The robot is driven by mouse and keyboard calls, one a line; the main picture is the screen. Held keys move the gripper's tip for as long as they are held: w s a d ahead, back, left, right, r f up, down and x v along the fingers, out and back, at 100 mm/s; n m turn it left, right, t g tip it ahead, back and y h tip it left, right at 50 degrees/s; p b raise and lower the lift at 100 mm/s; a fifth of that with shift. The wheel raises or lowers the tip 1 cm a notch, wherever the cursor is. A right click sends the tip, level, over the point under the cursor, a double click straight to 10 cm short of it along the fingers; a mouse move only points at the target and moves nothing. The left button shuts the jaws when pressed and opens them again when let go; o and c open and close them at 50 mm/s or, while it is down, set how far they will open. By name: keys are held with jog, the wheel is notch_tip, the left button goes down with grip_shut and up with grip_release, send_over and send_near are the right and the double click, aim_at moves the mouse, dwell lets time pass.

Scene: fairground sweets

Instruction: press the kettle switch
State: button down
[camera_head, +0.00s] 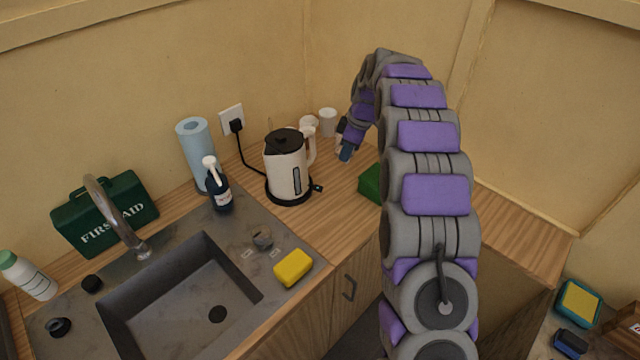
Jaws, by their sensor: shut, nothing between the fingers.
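A cream kettle (286,166) with a black lid stands upright on a black base (290,195) on the wooden counter. Its handle is at the upper right. A small black switch (317,187) sticks out low on its right side and looks unobstructed. My gripper (346,154) is shut and empty, pointing down to the right of the kettle, apart from it and higher in the picture than the switch. The exact gap to the counter is hard to tell.
A green box (371,183) lies partly hidden behind my arm. White cups (327,122) stand behind the kettle. Left are a blue paper roll (197,150), a dark soap bottle (218,190) and a sink (180,295). A cord runs to a wall socket (232,118).

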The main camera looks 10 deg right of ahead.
jog(key=shift+v, duration=2.15)
jog(key=shift+s, duration=0.1)
jog(key=s+a+r+m+g+h, duration=0.1)
jog(key=s+a+r+m, duration=0.2)
jog(key=s, duration=0.9)
jog(key=s+a+r+m+g, duration=0.1)
jog(key=s+a+r+m, duration=0.2)
jog(key=s, duration=0.8)
jog(key=s+f+m, duration=0.2)
jog(key=s+m, duration=0.1)
jog(key=s, duration=1)
jog(key=s+f+m+g+h, duration=0.1)
jog(key=s+f+m, duration=0.1)
jog(key=s, duration=1.1)
jog(key=shift+s+a+f+m+h, duration=0.2)
jog(key=shift+s+f+m+h, duration=0.15)
jog(key=shift+m, duration=0.45)
